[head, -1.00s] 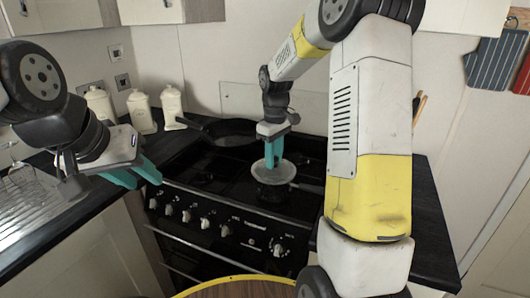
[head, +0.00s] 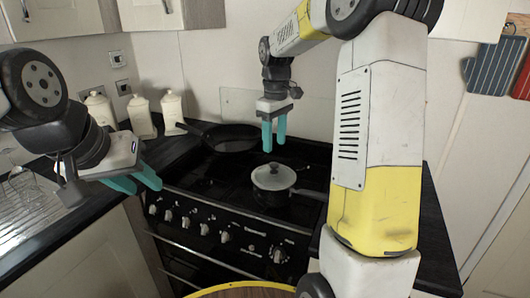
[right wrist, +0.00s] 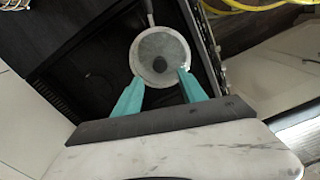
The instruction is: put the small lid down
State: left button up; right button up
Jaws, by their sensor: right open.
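The small lid (head: 272,176) is a pale round disc with a dark knob. It lies on a small saucepan (head: 276,196) on the hob, and the pan's handle points right. In the right wrist view the lid (right wrist: 175,52) shows from above, beyond the fingertips. My right gripper (head: 274,150) is open and empty, above the lid and apart from it. In the right wrist view its teal fingers (right wrist: 160,76) are spread. My left gripper (head: 143,188) is at the left, over the front edge of the counter, with its two teal fingers apart and nothing between them.
A black frying pan (head: 230,138) stands on the back of the black hob (head: 215,177). Several cream canisters (head: 142,116) stand at the back left near the wall. A sink drainer (head: 30,215) is at the left. A round wooden surface with a yellow rim (head: 245,290) is at the bottom.

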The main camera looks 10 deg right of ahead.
jog(key=s+a+r+m+t+y, duration=0.1)
jog(key=s+r+m+t, duration=0.1)
jog(key=s+r, duration=0.35)
jog(key=s+r+m+t, duration=0.1)
jog(key=s+r+m, duration=0.15)
jog(key=s, duration=0.65)
jog(key=s+a+f+m+t+y, duration=0.1)
jog(key=s+f+m+t, duration=0.1)
jog(key=s, duration=0.7)
jog(key=shift+s+f+m+t, duration=0.15)
jog(key=shift+s+m+t, duration=0.3)
jog(key=shift+t, duration=0.15)
jog(key=shift+a, duration=0.1)
jog(key=shift+c, duration=0.4)
